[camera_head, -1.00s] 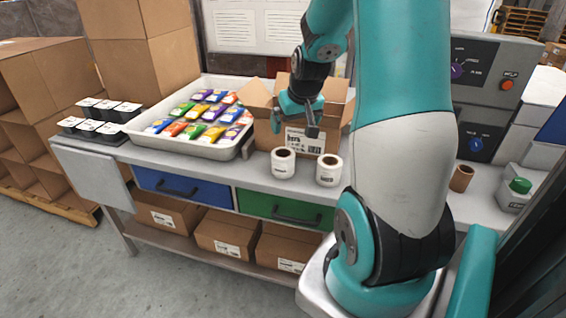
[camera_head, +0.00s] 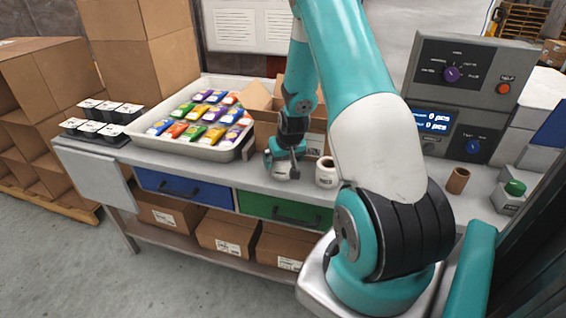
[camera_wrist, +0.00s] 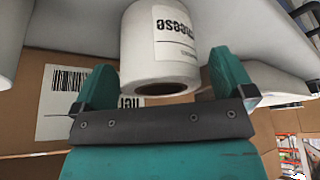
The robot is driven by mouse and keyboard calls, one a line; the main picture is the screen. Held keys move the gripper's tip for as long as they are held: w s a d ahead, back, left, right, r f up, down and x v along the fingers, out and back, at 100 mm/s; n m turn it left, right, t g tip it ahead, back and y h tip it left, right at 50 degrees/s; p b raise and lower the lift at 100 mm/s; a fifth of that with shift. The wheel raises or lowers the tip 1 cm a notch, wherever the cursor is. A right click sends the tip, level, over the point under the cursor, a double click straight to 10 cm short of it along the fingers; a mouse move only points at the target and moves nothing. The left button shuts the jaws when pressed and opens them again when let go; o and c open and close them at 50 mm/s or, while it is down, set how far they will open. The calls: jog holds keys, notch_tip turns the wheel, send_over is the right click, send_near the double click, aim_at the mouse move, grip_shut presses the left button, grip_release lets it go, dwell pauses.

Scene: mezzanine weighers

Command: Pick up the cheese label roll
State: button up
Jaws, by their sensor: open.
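The cheese label roll (camera_wrist: 160,40) is a white roll with a dark core hole and a printed label reading "cheese", upside down in the wrist view. It stands on the bench, with its lower part between the spread fingers of my gripper (camera_wrist: 165,85) as pictured. The fingers are open, one on each side, with a gap visible at the right finger. In the head view my gripper (camera_head: 283,170) is low over the bench and hides most of this roll. A second white roll (camera_head: 326,173) stands just to its right; a white edge of it shows at the wrist view's left (camera_wrist: 10,45).
An open cardboard box (camera_head: 262,125) stands right behind the gripper. A white tray (camera_head: 190,150) of colourful packets is to the left, with black-based cups (camera_head: 95,130) beyond. A weigher panel (camera_head: 455,95), brown core (camera_head: 458,180) and green-topped item (camera_head: 515,187) are on the right.

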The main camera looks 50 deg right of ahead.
jog(key=shift+w+d+f, duration=0.1)
jog(key=shift+w+f, duration=0.1)
jog(key=shift+f, duration=0.4)
jog(key=c, duration=1)
